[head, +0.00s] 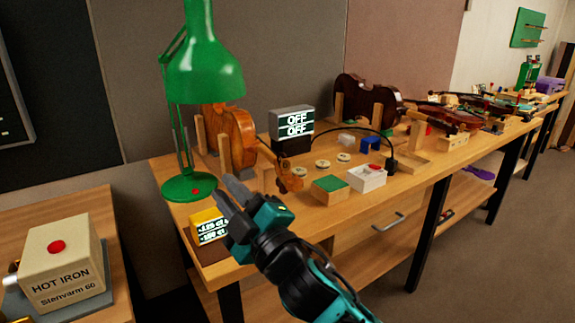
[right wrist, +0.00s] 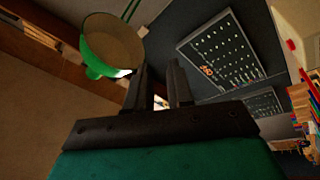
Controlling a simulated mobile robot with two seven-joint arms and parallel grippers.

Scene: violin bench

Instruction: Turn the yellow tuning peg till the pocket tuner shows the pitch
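A violin (head: 238,135) stands in wooden supports behind the green lamp. Its neck slopes down to a scroll and pegbox (head: 290,180) with small pegs; I cannot make out a yellow one. A grey device (head: 292,112) behind the scroll reads OFF on two lines. I cannot tell which is the pocket tuner. My right gripper (head: 227,188) is open and empty, left of the scroll; its fingers (right wrist: 160,85) show apart. My left gripper is out of view.
The green lamp (head: 203,75) stands close to my right gripper. A green-topped block (head: 330,188), a white box (head: 367,178) and several round discs lie right of the scroll. A hot iron box (head: 62,265) is on the left table.

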